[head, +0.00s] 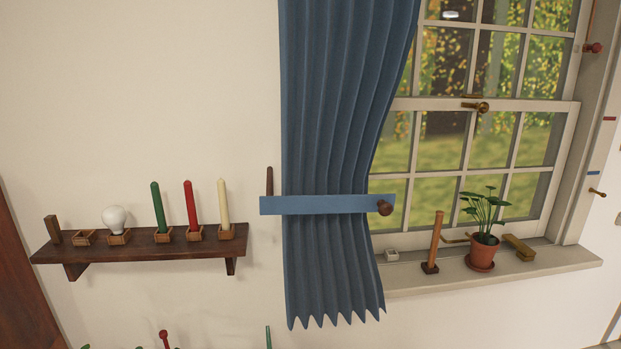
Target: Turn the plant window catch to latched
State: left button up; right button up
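The window (470,130) fills the right of the head view, with a potted plant (481,256) on its sill. A small brass catch (481,107) sits on the middle rail where the upper and lower sashes meet. Its round end points to the right. It is too small to tell whether it is latched. Neither of my grippers is in view.
A blue curtain (335,120) hangs left of the window, held by a blue band (320,205). The sill (540,270) also bears a wooden post (435,240) and a brush-like block (519,248). A dark shelf (140,249) holds candles and a bulb.

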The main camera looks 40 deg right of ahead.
aim_at(483, 107)
jog(key=z, duration=2.15)
